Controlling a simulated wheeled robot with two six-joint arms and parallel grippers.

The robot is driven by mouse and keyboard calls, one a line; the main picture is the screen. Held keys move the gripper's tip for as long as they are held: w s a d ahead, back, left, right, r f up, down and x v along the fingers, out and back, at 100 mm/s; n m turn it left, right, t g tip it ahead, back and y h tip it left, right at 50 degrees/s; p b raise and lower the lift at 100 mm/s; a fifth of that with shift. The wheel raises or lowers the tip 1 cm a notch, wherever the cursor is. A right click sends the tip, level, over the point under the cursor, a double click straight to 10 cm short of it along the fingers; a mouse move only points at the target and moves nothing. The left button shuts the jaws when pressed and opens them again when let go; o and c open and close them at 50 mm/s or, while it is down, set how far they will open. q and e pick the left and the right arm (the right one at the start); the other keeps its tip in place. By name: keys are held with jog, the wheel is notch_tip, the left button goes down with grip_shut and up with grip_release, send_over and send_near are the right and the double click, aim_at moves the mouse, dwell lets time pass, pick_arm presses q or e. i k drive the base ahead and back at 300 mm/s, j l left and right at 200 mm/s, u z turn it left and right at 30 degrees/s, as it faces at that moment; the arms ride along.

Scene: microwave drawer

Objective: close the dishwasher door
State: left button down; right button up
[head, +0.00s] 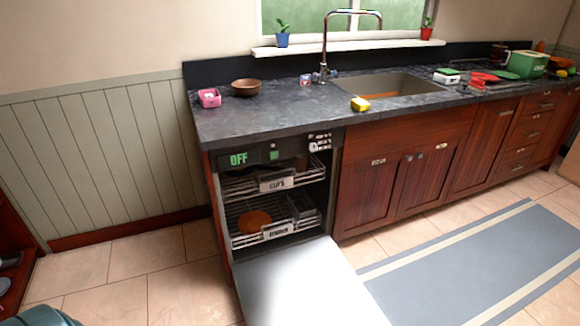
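The dishwasher (274,155) is built in under the left end of the dark counter, with "OFF" in green on its front panel. Its door (305,285) is folded down and open, a pale flat panel reaching toward me and cut off by the bottom edge of the picture. Inside, an upper rack (238,186) and a lower rack (300,226) are visible, each with a label plate. A brown round item (254,221) lies in the lower rack. Neither of my grippers shows in the head view.
The counter (220,118) holds a pink container (210,98), a brown bowl (245,87) and a sink (400,86). Wooden cabinets (368,195) stand right of the dishwasher. A grey striped rug (480,265) lies at right. Tiled floor (130,285) left of the door is clear.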

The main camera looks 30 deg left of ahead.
aim_at(305, 300)
jog(key=i+u, duration=0.1)
jog(key=u, duration=0.3)
jog(key=i+l+u, duration=0.1)
jog(key=u, duration=0.3)
jog(key=l+u, duration=0.2)
jog(key=u, duration=0.2)
